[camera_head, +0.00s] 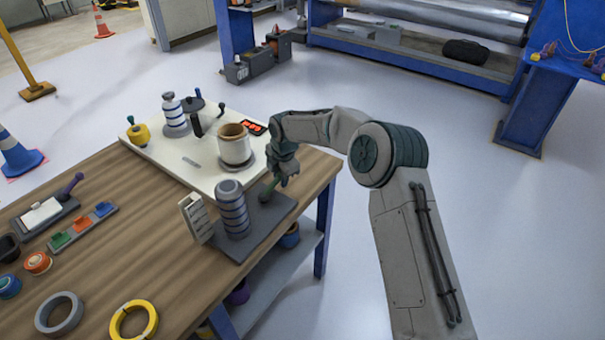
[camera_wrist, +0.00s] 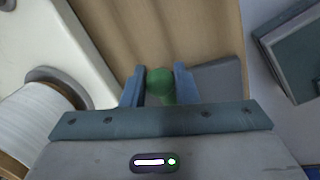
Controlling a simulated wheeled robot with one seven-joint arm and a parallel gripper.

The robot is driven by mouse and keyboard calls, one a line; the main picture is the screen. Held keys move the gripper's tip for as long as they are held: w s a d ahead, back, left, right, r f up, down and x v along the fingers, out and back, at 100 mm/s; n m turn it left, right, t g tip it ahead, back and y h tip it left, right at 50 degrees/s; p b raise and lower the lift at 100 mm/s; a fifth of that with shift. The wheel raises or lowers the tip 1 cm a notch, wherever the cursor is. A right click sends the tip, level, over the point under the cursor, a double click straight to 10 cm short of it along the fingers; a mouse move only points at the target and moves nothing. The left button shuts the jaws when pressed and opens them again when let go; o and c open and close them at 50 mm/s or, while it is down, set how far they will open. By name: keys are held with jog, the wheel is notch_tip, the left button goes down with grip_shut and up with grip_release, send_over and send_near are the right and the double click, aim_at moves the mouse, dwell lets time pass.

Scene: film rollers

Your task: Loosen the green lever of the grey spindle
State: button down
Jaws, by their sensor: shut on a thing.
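The grey spindle (camera_head: 233,210) stands upright on a dark grey base plate (camera_head: 248,245) near the table's right front part. Its green lever (camera_head: 268,187) stands at the base's far corner. My gripper (camera_head: 279,182) reaches down to the lever from above. In the wrist view the lever's round green knob (camera_wrist: 160,82) sits between the two blue-grey fingers of my gripper (camera_wrist: 159,88), which are shut on it. The lower part of the lever is mostly hidden by my gripper.
A white board (camera_head: 185,166) behind the spindle carries a cream roll (camera_head: 234,150), a striped spindle (camera_head: 175,113) and a yellow spool (camera_head: 139,134). A slotted light plate (camera_head: 195,218) stands left of the grey spindle. Yellow (camera_head: 134,321) and grey rings (camera_head: 59,313) lie at the front left.

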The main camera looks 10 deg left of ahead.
jog(key=shift+a, duration=0.15)
dwell(0.3)
jog(key=c, duration=1.2)
grip_release()
jog(key=shift+o, duration=0.2)
notch_tip(320, 180, up, 14)
jog(key=s+d+b, duration=0.1)
jog(key=d, duration=0.1)
jog(key=shift+s+f, duration=0.2)
jog(key=shift+s, duration=0.1)
jog(key=shift+d, duration=0.15)
